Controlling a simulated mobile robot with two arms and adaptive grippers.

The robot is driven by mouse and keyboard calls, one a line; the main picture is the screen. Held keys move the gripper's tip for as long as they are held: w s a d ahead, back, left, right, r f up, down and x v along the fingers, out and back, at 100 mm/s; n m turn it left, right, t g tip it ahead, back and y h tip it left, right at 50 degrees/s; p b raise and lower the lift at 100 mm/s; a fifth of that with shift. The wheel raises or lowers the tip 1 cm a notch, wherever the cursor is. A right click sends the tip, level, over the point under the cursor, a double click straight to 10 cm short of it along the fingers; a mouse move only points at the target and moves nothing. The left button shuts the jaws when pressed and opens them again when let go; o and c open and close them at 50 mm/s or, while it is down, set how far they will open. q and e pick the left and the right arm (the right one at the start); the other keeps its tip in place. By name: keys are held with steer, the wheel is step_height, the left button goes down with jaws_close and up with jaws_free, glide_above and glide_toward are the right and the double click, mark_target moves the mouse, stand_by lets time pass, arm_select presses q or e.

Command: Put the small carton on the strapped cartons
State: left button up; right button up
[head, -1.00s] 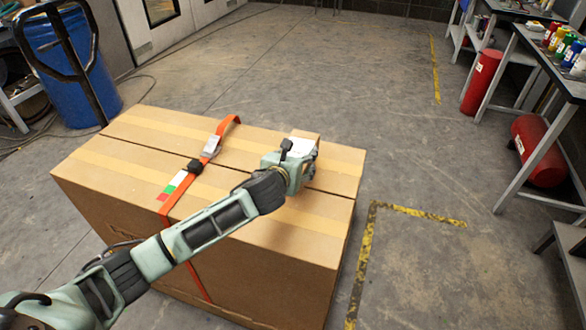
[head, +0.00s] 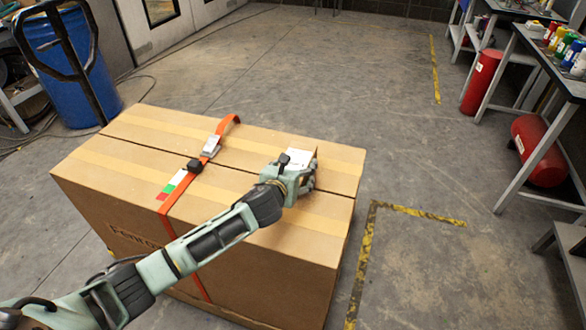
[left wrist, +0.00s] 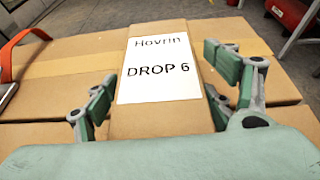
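The strapped cartons (head: 105,165) are large brown boxes side by side, with an orange strap (head: 175,196) over them. The small carton (left wrist: 165,27) is brown with a white label reading "Hovrin DROP 6". In the head view its label (head: 299,158) shows over the right part of the strapped cartons' top, partly hidden by my left gripper (head: 300,180). In the left wrist view the fingers of my left gripper (left wrist: 160,100) lie against both sides of the small carton. It is at or just above the top; I cannot tell if it touches. My right gripper is not in view.
A blue drum (head: 62,65) stands at the back left behind a dark handle frame. Red cylinders (head: 482,80) and a workbench (head: 545,60) with paint cans are at the right. The floor right of the cartons is clear, with yellow marking lines (head: 372,250).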

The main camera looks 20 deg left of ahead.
arm_select(q)
steer(key=shift+o, duration=0.3)
steer(key=shift+r, duration=0.2)
steer(key=v, duration=1.2)
steer(key=shift+p, duration=0.4)
